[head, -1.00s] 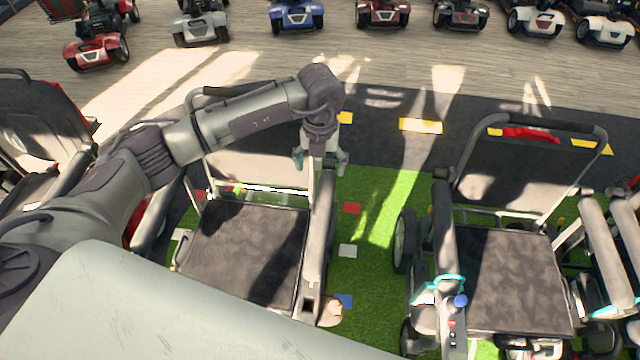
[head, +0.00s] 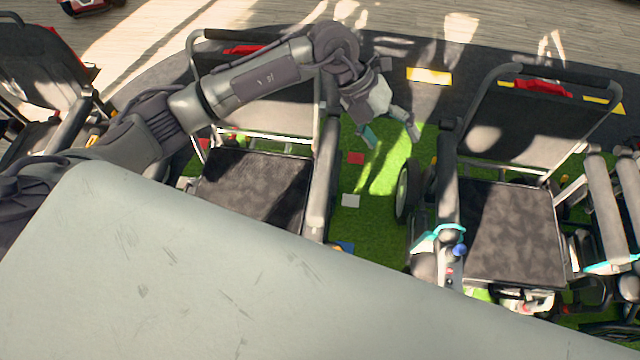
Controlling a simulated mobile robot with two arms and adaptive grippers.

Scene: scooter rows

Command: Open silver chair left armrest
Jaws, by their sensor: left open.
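The middle chair (head: 255,180) has a dark seat, a pale metal frame and a long grey armrest (head: 320,185) on its right side, lying forward along the seat. Another chair (head: 510,230) stands to the right, with a grey armrest (head: 447,180) and a joystick control (head: 455,250) on its left side. I cannot tell for sure which chair is the silver one. My left gripper (head: 390,135) is open and empty, above the green gap between these two chairs. Its fingers point down and do not visibly touch either armrest. The right gripper is not in view.
A third chair (head: 45,70) stands at the far left. Green turf (head: 370,220) with coloured patches lies between the chairs, and a dark strip with a yellow mark (head: 429,75) lies behind. My own pale body covers the lower left.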

